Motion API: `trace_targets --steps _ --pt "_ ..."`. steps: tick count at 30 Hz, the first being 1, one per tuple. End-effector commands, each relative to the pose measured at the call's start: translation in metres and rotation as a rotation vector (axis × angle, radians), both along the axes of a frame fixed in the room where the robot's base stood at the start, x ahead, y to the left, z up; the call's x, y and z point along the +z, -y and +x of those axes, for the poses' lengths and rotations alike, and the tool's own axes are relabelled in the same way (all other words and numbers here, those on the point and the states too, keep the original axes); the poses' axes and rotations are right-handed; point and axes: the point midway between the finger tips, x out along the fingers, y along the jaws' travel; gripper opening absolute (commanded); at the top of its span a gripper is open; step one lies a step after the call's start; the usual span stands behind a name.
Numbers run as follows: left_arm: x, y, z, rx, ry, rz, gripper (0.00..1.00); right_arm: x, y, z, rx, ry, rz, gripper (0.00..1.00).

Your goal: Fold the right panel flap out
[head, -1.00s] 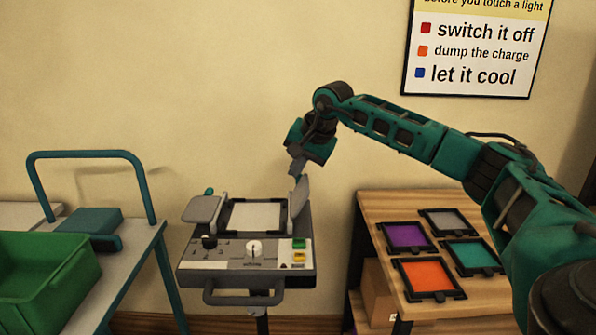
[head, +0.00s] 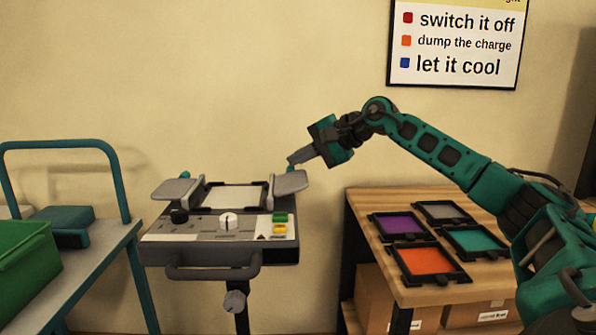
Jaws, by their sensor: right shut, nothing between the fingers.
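The light unit (head: 170,229) is a grey box with knobs and coloured buttons on a stand, left of centre. Its right panel flap (head: 291,182) is a grey plate tilted outward to the right of the pale panel (head: 236,196). The left flap (head: 175,189) is also folded outward. My right gripper (head: 293,161) is shut and empty, just above the right flap's far side. I cannot tell whether its fingertips touch the flap. My left gripper is not in view.
A wooden table (head: 362,203) on the right holds purple, orange, teal and grey framed filters (head: 431,262). A teal-railed cart (head: 110,238) with a green bin (head: 25,255) stands at left. A wall sign (head: 455,45) hangs behind my arm.

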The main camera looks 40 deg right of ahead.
Motion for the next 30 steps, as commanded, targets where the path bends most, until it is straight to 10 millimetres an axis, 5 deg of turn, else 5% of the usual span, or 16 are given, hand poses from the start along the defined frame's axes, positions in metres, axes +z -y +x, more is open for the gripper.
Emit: trace_targets --steps 9,30 --pt "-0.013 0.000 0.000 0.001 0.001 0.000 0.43 -0.003 0.001 -0.001 -0.001 0.028 0.034 0.00" --pt "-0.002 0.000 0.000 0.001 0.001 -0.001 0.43 0.009 0.001 -0.001 0.000 0.027 0.034 0.00"
